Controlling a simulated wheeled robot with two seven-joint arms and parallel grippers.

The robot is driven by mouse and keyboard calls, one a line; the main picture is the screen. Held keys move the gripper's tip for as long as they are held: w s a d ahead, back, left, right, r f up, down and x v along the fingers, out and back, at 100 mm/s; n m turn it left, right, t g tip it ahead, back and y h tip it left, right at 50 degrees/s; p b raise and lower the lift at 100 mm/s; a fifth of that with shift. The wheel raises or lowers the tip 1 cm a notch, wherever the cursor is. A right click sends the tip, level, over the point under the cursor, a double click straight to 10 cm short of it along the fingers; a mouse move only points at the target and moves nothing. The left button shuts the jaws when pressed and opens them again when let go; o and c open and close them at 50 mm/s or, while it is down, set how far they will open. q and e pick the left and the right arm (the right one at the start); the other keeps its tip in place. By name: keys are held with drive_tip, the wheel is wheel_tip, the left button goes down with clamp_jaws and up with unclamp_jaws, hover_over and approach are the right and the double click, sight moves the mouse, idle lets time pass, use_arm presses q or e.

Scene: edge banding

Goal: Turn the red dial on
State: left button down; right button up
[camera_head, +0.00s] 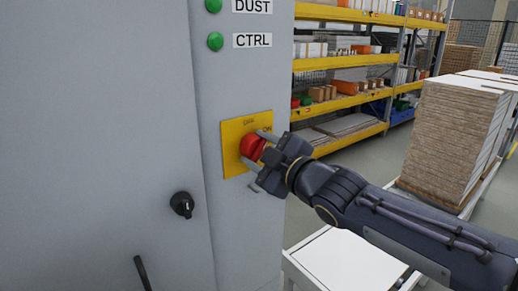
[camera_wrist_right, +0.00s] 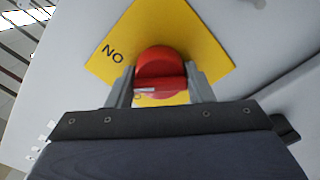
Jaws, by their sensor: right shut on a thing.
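The red dial (camera_head: 252,146) sits on a yellow plate (camera_head: 233,128) on the grey cabinet front. In the right wrist view the red dial (camera_wrist_right: 160,65) shows its raised grip bar, and the yellow plate (camera_wrist_right: 115,40) behind it carries the letters "NO". My right gripper (camera_head: 258,151) reaches in from the right and is shut on the dial. Its two fingers (camera_wrist_right: 160,90) stand on either side of the grip bar. The lower part of the plate is hidden by the gripper. My left gripper is not in view.
The cabinet (camera_head: 100,120) has a black knob (camera_head: 182,204) below left of the plate and green buttons (camera_head: 215,41) labelled DUST and CTRL above. A white-topped cart (camera_head: 345,262) stands below my right arm. Stacked boards (camera_head: 455,135) and yellow shelving (camera_head: 345,100) stand behind.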

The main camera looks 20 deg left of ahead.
sight(262, 153)
drive_tip(key=m, duration=0.4)
drive_tip(key=shift+f+m+b, duration=0.1)
drive_tip(key=shift+m+b, duration=0.2)
drive_tip(key=shift+f+m+b, duration=0.1)
drive_tip(key=shift+m+b, duration=0.35)
drive_tip(key=shift+m, duration=0.75)
drive_tip(key=shift+m+b, duration=0.65)
drive_tip(key=shift+m, duration=0.75)
drive_tip(key=o, duration=1)
drive_tip(key=shift+c, duration=0.2)
drive_tip(key=b+v, duration=0.2)
drive_tip(key=v, duration=0.3)
drive_tip(key=shift+s+d, duration=0.15)
drive_tip(key=shift+d, duration=0.15)
drive_tip(key=shift+b+v, duration=0.35)
drive_tip(key=shift+v, duration=0.75)
